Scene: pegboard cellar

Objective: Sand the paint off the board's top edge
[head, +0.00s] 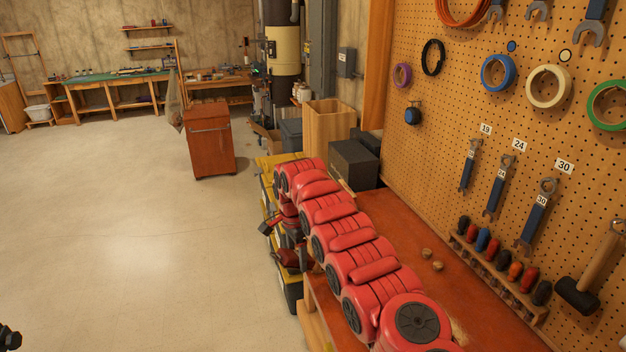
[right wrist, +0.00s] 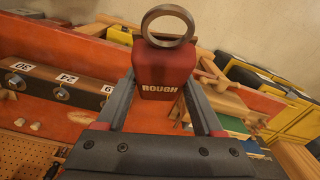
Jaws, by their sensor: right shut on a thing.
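My right gripper (right wrist: 163,78) is shut on a red block (right wrist: 160,92) marked ROUGH, held between its two grey fingers in the right wrist view. A grey ring (right wrist: 150,25) shows at the block's far end. In the head view my red right arm hides part of the bench, and I cannot make out the block there. Pale wooden pieces (right wrist: 236,104) lie beyond the block; I cannot tell whether one is the board, and no painted edge is clear. A small black part at the lower left corner of the head view may be my left gripper (head: 9,338); its jaws are unclear.
The orange-red bench (head: 400,240) runs along the pegboard (head: 440,110), which carries wrenches and tape rolls. A driver rack (head: 490,268) and a mallet (head: 590,280) are at the right. A red-brown cabinet (head: 211,142) stands beyond. The floor at left is clear.

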